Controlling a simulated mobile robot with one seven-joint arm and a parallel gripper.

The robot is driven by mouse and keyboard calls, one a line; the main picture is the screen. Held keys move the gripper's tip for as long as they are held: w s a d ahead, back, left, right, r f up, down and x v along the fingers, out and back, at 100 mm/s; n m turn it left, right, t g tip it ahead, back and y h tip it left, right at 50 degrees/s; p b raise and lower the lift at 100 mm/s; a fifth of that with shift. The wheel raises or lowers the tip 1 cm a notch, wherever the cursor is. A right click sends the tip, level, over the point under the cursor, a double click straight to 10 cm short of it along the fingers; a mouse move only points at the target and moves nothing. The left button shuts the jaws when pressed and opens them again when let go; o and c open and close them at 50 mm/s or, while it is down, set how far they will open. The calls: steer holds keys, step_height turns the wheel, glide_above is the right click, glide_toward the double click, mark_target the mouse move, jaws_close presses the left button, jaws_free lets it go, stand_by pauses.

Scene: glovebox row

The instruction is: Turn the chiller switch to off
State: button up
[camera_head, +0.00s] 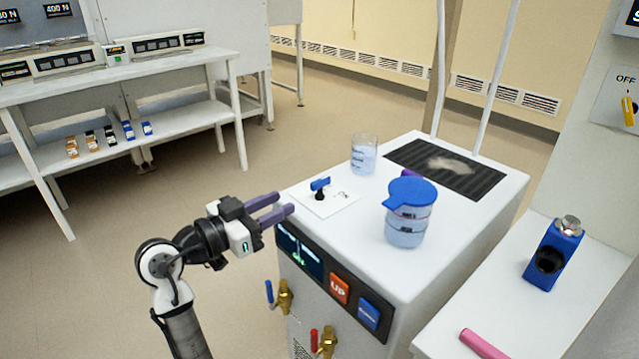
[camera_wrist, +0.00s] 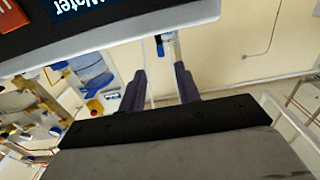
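The chiller (camera_head: 420,270) is a white box with a dark display, an orange button marked UP and a blue button on its front. On its top, a white plate (camera_head: 328,203) carries a small blue lever (camera_head: 320,184) on a black stem. On the wall panel at the right edge is a yellow knob (camera_head: 628,111) under the word OFF. I cannot tell which of these is the chiller switch. My gripper (camera_head: 284,203) is open and empty, its purple fingers beside the chiller's left front corner. In the wrist view its fingers (camera_wrist: 156,66) stand apart with nothing between.
A jug with a blue lid (camera_head: 408,212), a beaker (camera_head: 364,154) and a black ribbed mat (camera_head: 447,168) are on the chiller. Brass taps (camera_head: 284,297) stick out of its front. Floor at left is clear.

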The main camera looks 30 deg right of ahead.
mark_target(311, 188)
steer(key=d, duration=0.3)
steer(key=w+d+p, duration=0.1)
steer(key=d, duration=0.7)
steer(key=shift+w+d, duration=0.1)
steer(key=shift+w, duration=0.2)
steer(key=shift+c, duration=0.4)
jaws_close()
